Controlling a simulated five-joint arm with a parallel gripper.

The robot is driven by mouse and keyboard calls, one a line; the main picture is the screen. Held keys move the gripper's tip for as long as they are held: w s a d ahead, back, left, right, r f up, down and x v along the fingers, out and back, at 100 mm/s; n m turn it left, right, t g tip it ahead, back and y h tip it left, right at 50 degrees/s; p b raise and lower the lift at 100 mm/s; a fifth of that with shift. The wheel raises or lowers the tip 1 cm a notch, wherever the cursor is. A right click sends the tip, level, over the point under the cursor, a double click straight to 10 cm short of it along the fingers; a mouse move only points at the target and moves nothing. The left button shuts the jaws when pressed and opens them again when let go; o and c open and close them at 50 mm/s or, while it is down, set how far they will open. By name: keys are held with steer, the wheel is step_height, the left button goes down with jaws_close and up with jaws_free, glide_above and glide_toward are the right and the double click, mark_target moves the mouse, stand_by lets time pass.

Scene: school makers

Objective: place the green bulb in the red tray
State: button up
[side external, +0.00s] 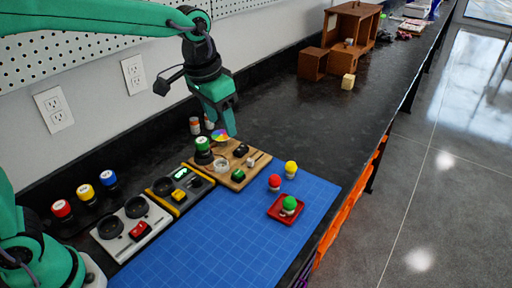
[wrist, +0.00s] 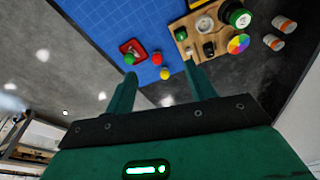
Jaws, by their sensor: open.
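The green bulb (side external: 289,203) sits in the red tray (side external: 273,211) on the blue mat. In the wrist view the green bulb (wrist: 130,58) also shows inside the red tray (wrist: 124,46), beyond the left finger. A red bulb (side external: 274,181) and a yellow bulb (side external: 291,168) stand on the mat just behind the tray. My gripper (side external: 226,125) is open and empty, raised above the back of the bench, away from the tray. Its two fingers (wrist: 160,82) stand apart in the wrist view with nothing between them.
A wooden board (side external: 236,180) with small parts lies left of the bulbs. Control boxes (side external: 180,188) and several coloured-lid jars (side external: 84,192) stand further left. Wooden boxes (side external: 345,35) are at the back. The blue mat (side external: 220,240) is mostly clear in front.

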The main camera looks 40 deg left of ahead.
steer(key=s+a+n+t, duration=0.1)
steer(key=s+a, duration=0.4)
steer(key=s, duration=0.4)
steer(key=s+a+f+n+t, duration=0.1)
steer(key=s+a+n+t, duration=0.1)
steer(key=s+a, duration=0.4)
steer(key=s, duration=0.3)
steer(key=shift+s+a+y, duration=0.2)
steer(key=shift+a+y, duration=0.05)
steer(key=shift+y, duration=0.05)
